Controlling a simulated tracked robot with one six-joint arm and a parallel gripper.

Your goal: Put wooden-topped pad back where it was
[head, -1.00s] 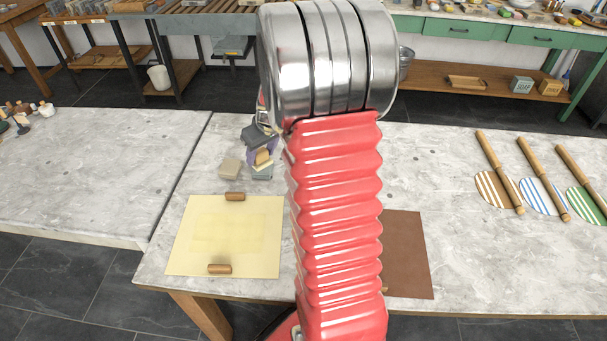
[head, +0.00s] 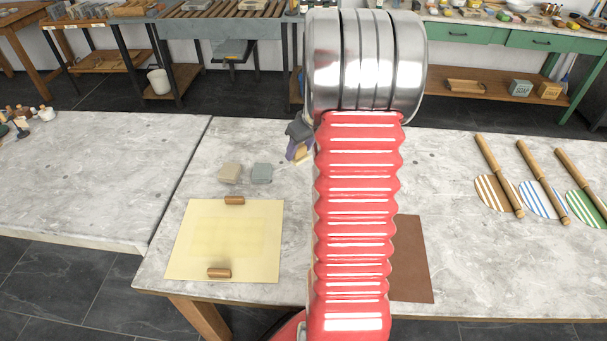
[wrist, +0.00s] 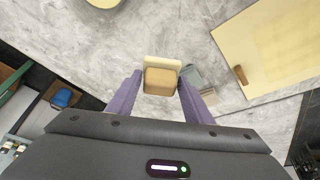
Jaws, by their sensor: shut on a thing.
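The wooden-topped pad (wrist: 161,81) has a tan wooden block over a cream base. It sits between the two purple fingers of my gripper (wrist: 159,86) in the wrist view. In the head view the pad (head: 303,156) shows only partly beside my red arm, below my gripper (head: 297,147); my arm hides the rest. My gripper is shut on the pad. I cannot tell whether the pad's underside touches the table. A beige block (head: 229,172) and a grey-blue block (head: 261,173) lie on the grey table to the left of it.
A yellow sheet (head: 188,262) with two small wooden pieces lies front left on the table (head: 455,235). A brown sheet (head: 413,265) is partly behind my arm. Several wooden rollers (head: 499,175) lie at right. Clear table lies between the brown sheet and the rollers.

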